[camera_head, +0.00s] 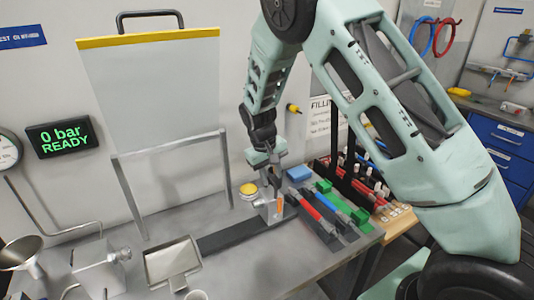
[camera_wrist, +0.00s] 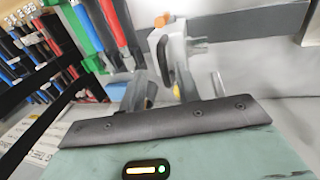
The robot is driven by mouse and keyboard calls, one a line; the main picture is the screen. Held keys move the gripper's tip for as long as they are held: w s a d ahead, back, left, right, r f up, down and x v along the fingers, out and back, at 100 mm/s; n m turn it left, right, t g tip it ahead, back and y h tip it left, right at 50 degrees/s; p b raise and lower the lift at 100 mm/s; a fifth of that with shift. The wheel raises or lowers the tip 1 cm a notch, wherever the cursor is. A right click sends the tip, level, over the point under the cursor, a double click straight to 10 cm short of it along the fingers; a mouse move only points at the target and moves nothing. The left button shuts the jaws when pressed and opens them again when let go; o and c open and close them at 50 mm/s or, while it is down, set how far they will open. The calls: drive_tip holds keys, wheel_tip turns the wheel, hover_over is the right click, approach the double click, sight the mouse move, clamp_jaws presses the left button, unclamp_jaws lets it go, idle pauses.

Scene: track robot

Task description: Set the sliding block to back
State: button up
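The sliding block (camera_head: 272,207) is a small silver-grey block with an orange mark. It sits at the right end of a dark rail (camera_head: 235,235) on the bench, beside a yellow round button (camera_head: 248,190). My gripper (camera_head: 274,184) points down right at the block's top in the head view. In the wrist view the block (camera_wrist: 178,45) shows its orange tip just beyond my gripper (camera_wrist: 162,88). Two dark fingers stand apart there, with part of the block seemingly between or behind them. Whether they press on it is not clear.
Red, blue and green handled tools (camera_head: 318,207) lie close to the right of the block. A silver tray (camera_head: 172,262) stands at the rail's left end. A framed clear guard (camera_head: 155,90) rises behind. A display (camera_head: 60,137) reads "0 bar READY".

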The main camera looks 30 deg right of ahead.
drive_tip(key=a+r+b, duration=0.3)
drive_tip(key=r, duration=1.3)
drive_tip(key=shift+s+a, duration=0.1)
drive_tip(key=shift+a, duration=0.05)
